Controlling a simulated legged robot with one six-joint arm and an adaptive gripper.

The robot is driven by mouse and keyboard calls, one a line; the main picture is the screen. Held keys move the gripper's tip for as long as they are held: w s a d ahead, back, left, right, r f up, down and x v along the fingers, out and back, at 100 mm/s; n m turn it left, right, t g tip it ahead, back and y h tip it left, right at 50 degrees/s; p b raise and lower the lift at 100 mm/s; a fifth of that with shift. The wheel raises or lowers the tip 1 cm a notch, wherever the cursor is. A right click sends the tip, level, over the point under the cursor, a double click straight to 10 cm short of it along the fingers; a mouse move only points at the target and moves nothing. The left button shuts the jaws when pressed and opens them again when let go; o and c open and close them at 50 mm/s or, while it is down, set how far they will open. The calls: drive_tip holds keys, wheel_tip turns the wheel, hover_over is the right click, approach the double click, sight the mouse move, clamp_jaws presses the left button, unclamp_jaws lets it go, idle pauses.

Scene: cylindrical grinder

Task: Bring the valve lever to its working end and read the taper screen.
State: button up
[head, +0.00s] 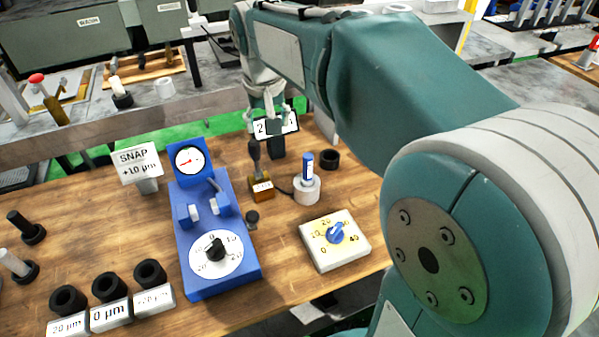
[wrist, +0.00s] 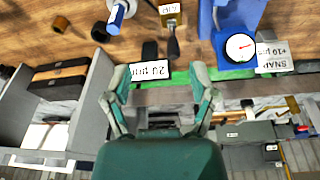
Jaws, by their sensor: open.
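The valve is a brass block (head: 262,188) with a white label, and its dark lever (head: 255,157) stands roughly upright from it. In the wrist view the lever (wrist: 173,44) rises from the block at the top middle. The small white screen (head: 263,128) on a dark stand is behind the valve; my gripper partly covers its figures in the head view. It also shows in the wrist view (wrist: 150,70), with its text inverted and hard to read. My gripper (head: 270,112) is open and empty, above and beyond the lever, its fingers apart around the screen's outline in the wrist view (wrist: 161,78).
A blue gauge stand (head: 226,262) with a dial is left of the valve. A blue-topped cylinder in a white holder (head: 307,190), a black ring (head: 329,159) and a white knob box (head: 335,243) are on the right. Several black rings sit on labelled blocks at front left.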

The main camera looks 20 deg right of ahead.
drive_tip(key=s+f+n+t, duration=0.1)
drive_tip(key=s, duration=1.2)
drive_tip(key=shift+s+d+f+t, duration=0.2)
drive_tip(key=shift+s+t, duration=0.1)
drive_tip(key=shift+t, duration=0.1)
